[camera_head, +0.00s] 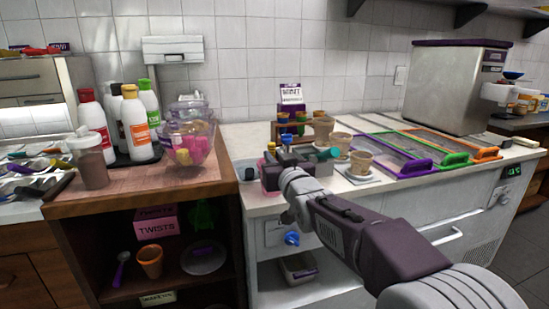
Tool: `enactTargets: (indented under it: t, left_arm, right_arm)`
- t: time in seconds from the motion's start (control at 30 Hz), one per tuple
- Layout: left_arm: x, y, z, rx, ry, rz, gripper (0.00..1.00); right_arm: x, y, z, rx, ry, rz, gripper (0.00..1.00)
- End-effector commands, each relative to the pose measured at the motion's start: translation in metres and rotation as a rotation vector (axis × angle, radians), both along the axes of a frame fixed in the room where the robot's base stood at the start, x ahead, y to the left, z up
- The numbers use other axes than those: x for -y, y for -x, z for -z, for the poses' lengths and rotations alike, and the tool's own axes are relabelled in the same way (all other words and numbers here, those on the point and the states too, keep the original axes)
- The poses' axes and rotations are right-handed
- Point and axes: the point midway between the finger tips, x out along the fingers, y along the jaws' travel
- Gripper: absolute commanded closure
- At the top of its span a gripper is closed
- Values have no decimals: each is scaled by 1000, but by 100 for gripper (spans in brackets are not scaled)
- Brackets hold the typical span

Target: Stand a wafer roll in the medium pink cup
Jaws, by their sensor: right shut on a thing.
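My right gripper (292,160) reaches in from the lower right over the front of the white counter. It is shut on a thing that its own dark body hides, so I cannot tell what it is. A pink thing (268,180), perhaps a cup, shows at the gripper's left side and is mostly hidden. Whether they touch is unclear. No wafer roll can be made out clearly. My left gripper is not in view.
Tan cups (341,144) and (360,162) stand right of the gripper. A small rack with coloured items (284,131) is behind it. Lidded trays (395,160) fill the counter's right. Bottles (138,130) and a glass bowl (190,155) stand on the wooden counter at left.

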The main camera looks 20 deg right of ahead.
Motion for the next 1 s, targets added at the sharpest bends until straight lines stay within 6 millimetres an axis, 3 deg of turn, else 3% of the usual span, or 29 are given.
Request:
enactTargets:
  t: [0.27,0.3,0.37,1.0]
  left_arm:
    - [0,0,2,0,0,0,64]
    - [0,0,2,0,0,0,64]
    - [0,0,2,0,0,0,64]
    - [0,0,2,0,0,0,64]
  right_arm:
    - [0,0,2,0,0,0,100]
    - [0,0,2,0,0,0,74]
    - [0,0,2,0,0,0,58]
    - [0,0,2,0,0,0,57]
